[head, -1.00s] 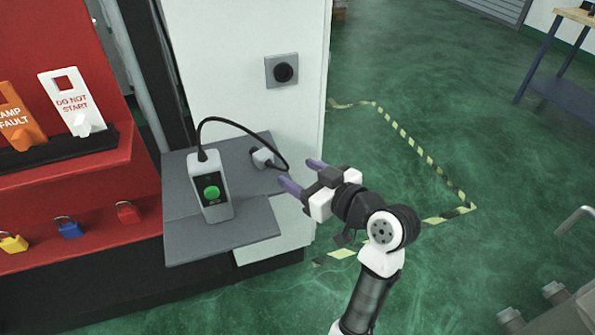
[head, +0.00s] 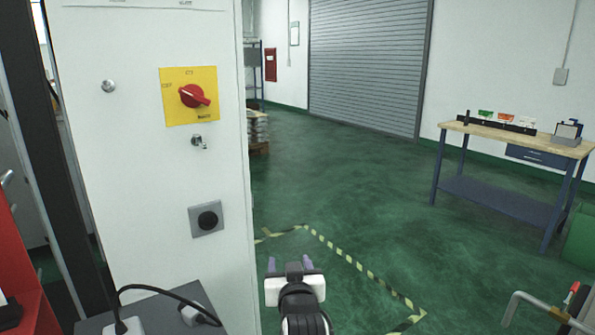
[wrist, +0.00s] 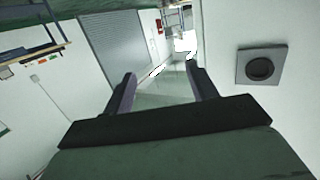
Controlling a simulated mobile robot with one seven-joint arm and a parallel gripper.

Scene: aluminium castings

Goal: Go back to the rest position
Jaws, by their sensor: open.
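My gripper (head: 289,265) is at the bottom middle of the head view, over the green floor and to the right of the white cabinet. Its two purple-grey fingers are apart with nothing between them. In the wrist view the open fingers (wrist: 158,85) point toward the roller door and back wall, with the cabinet's grey socket (wrist: 262,66) to their right. The rest of my arm is mostly below the head view's lower edge.
The white cabinet (head: 150,150) carries a red and yellow switch (head: 191,96). A grey shelf (head: 150,315) at its foot holds a cabled device. A workbench (head: 510,138) stands at right. A metal rail (head: 540,305) is at lower right. The middle floor is clear.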

